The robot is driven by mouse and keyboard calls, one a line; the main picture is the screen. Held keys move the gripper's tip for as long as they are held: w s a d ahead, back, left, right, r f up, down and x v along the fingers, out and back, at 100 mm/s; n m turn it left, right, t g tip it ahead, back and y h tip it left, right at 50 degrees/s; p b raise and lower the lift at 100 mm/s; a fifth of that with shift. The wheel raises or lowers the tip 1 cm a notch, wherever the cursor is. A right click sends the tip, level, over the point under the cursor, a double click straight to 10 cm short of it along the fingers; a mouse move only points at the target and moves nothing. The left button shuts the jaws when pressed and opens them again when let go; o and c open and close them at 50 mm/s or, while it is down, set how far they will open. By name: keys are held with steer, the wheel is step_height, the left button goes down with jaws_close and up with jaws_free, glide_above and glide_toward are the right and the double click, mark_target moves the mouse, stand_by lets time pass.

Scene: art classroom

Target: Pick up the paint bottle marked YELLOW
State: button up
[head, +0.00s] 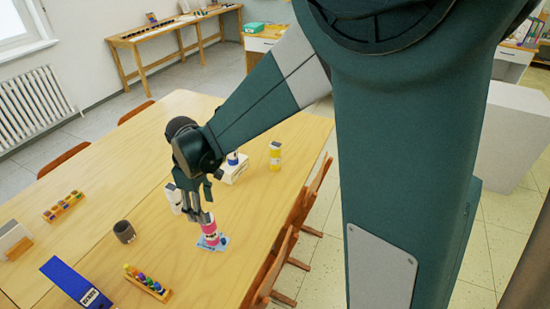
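A small yellow bottle (275,156) stands upright on the wooden table, near its right edge. Its label is too small to read. My gripper (203,217) points down over the table, left of and nearer than the yellow bottle and well apart from it. Its fingertips are at the top of a pink bottle (211,233). I cannot tell whether they touch that bottle or how far they are open. The pink bottle stands at a blue and white item (213,243) on the table.
A white box (236,172) with a dark-blue-topped item stands left of the yellow bottle, partly behind my gripper. A dark cup (124,232), a rack of coloured pieces (147,284) and a blue box (74,281) stand at the left. Chairs (300,215) line the right edge.

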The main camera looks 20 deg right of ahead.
steer(key=w+a+m+t+y, duration=0.2)
steer(key=w+a+m, duration=0.1)
steer(key=w, duration=0.3)
steer(key=w+a+r+m+t+y+b, duration=0.1)
steer(key=w+a+m+t+y, duration=0.1)
steer(key=w+a, duration=0.3)
steer(key=w+a+m+t+y, duration=0.2)
steer(key=w+a+m, duration=0.2)
steer(key=w, duration=0.3)
steer(key=shift+w+a+r+t, duration=0.35)
steer(key=shift+a+r+t, duration=0.05)
steer(key=w+d+r+m+t+b, duration=0.2)
steer(key=w+d+r+m+t, duration=0.2)
steer(key=w+r+m+t, duration=0.65)
steer(key=n+g+h+b, duration=0.2)
steer(key=n+g+h, duration=0.4)
steer(key=n+h, duration=2.1)
glide_above(272, 148)
steer(key=s+a, duration=0.4)
step_height(272, 148, down, 12)
steer(key=n+y, duration=0.7)
steer(key=shift+w+f, duration=0.15)
steer(key=shift+f, duration=1.7)
steer(key=shift+w+f, duration=0.15)
steer(key=shift+f, duration=1.7)
